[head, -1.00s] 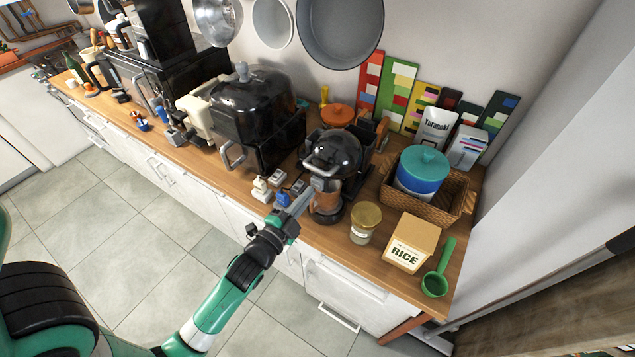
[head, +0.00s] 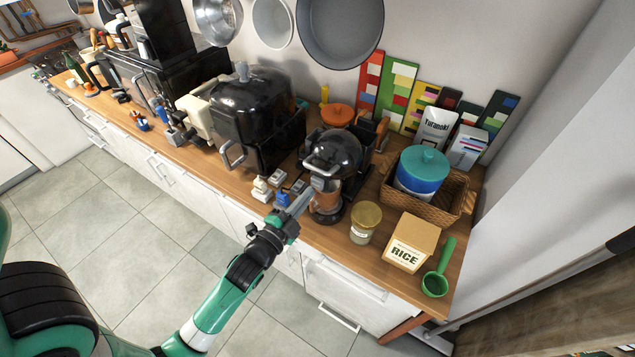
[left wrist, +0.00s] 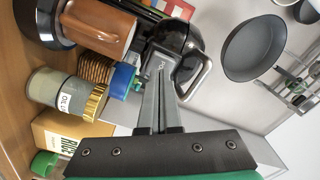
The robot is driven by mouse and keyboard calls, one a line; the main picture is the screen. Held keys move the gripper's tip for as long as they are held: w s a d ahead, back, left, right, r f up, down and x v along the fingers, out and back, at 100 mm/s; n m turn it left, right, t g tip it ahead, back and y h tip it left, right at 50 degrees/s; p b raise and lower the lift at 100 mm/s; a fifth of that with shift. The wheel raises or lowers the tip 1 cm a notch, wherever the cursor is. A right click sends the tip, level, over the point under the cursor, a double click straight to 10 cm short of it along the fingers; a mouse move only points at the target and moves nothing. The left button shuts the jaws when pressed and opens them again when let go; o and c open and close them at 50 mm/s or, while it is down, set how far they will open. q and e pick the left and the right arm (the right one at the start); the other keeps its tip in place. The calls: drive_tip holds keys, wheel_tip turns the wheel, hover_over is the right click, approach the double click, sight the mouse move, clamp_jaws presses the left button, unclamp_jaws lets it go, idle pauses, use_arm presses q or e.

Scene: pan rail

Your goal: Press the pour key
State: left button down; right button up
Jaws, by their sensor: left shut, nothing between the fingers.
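A dark, domed pour machine (head: 335,150) stands near the counter's front edge, with a brown cup (head: 327,197) under its front. In the left wrist view, the dome (left wrist: 180,38) and cup (left wrist: 98,25) show turned on their side. A small grey key (left wrist: 160,67) with letters starting "PO" shows just beyond my fingertips, partly hidden by them. My left gripper (head: 309,192) is shut and empty, its tips at the machine's front by the cup. I cannot tell whether the tips touch the key. My right gripper is not in view.
A gold-lidded jar (head: 365,222), a rice box (head: 411,243) and a green scoop (head: 437,280) stand to the right. A basket (head: 468,203) with a blue canister (head: 420,172) is behind them. A big black cooker (head: 255,110) and small switch blocks (head: 277,178) are to the left.

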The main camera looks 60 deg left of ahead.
use_arm(q)
drive_tip(key=shift+w+a, duration=0.1)
drive_tip(key=shift+w, duration=0.05)
idle(0.5)
drive_tip(key=shift+x, duration=0.9)
drive_tip(key=shift+v, duration=1.1)
drive_tip(key=v, duration=0.5)
drive_tip(key=shift+b, duration=0.3)
